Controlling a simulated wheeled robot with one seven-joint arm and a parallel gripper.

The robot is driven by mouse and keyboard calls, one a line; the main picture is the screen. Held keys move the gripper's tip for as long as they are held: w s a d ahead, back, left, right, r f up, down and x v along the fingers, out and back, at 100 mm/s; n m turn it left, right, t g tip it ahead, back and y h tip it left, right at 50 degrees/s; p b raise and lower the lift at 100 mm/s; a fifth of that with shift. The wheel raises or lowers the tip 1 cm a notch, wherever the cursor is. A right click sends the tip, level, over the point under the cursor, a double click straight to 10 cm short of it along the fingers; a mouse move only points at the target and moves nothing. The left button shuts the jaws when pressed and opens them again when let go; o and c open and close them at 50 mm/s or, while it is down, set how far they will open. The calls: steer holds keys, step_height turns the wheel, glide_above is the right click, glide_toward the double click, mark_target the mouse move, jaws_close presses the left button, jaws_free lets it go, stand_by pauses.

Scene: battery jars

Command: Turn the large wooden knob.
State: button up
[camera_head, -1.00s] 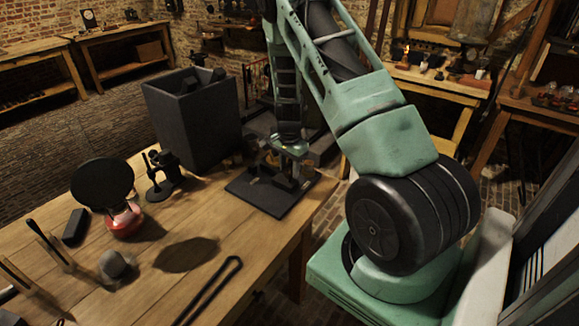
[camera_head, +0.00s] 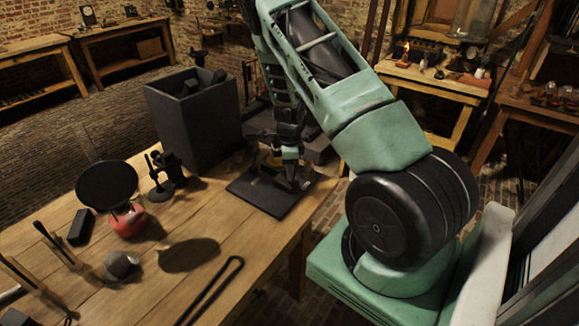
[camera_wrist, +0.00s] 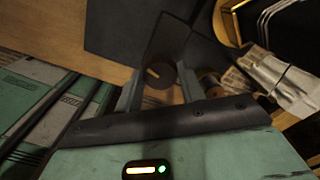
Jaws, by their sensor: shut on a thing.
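The large wooden knob (camera_wrist: 158,75) is round and brown with a pale line on its face. In the wrist view it sits between the two fingers of my gripper (camera_wrist: 158,88), one on each side. My gripper is shut on it. In the head view my gripper (camera_head: 291,172) is down over the dark flat board (camera_head: 262,196) at the table's right end. The knob is mostly hidden there by my gripper.
A tall dark bin (camera_head: 195,122) stands left of the board. A black stand (camera_head: 166,178), a red pot with a black disc (camera_head: 127,220) and a rod-like loop (camera_head: 210,292) are on the wooden table (camera_head: 255,240). The table's right edge is close to the board.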

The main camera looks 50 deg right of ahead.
steer(key=shift+m, duration=0.4)
steer(key=o, duration=1)
step_height(320, 180, up, 17)
steer(key=shift+r+b, duration=0.2)
steer(key=shift+b, duration=0.5)
